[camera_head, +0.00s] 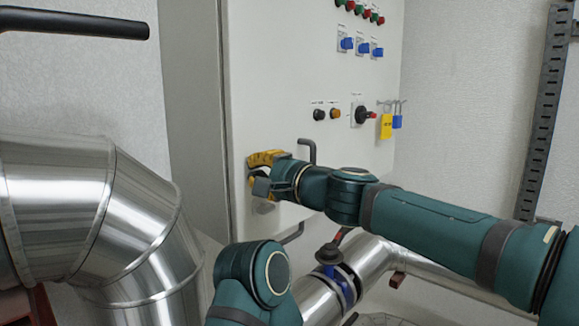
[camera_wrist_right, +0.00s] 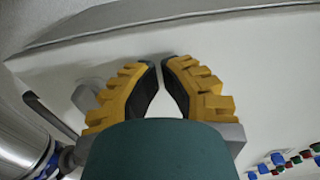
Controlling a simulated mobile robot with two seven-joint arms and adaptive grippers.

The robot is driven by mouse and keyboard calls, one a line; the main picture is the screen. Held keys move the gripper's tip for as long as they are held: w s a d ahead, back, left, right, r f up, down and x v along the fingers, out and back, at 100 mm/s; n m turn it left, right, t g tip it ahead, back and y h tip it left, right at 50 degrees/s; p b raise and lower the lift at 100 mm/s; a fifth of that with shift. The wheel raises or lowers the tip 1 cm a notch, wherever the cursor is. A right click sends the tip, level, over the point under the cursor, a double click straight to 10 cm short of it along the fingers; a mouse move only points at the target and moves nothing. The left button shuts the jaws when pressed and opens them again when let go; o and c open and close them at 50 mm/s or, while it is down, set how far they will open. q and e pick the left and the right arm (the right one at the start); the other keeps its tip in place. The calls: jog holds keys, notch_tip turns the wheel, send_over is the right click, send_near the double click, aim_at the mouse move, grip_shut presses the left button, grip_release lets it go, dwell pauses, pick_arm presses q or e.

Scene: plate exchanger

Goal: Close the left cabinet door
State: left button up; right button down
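The white cabinet door (camera_head: 262,80) fills the middle of the head view, with its long edge on the left. From this angle I cannot tell how far it stands open. A dark grey handle (camera_head: 308,152) sticks out of the front, just beyond my right gripper (camera_head: 258,175). The yellow-padded fingers are at the door's face near its left edge, and contact is unclear. In the wrist view, the fingertips (camera_wrist_right: 161,66) are drawn together with only a thin gap and nothing between them, over the white panel (camera_wrist_right: 215,45). My left arm shows at the bottom, its gripper out of frame.
Large shiny metal pipes (camera_head: 70,210) stand close on the left. Another pipe with a blue-banded valve (camera_head: 335,275) runs below the cabinet. Buttons, blue switches and a yellow tag (camera_head: 386,126) with a blue padlock are on the cabinet's right side. A perforated metal rail (camera_head: 545,110) is on the right wall.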

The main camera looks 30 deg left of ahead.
jog(key=shift+a, duration=0.95)
pick_arm(q)
jog(key=shift+d+r+p, duration=0.25)
jog(key=shift+r+p, duration=0.05)
jog(key=shift+r, duration=0.25)
pick_arm(e)
jog(key=shift+s, duration=0.1)
jog(key=shift+s, duration=0.1)
pick_arm(q)
jog(key=shift+f, duration=0.15)
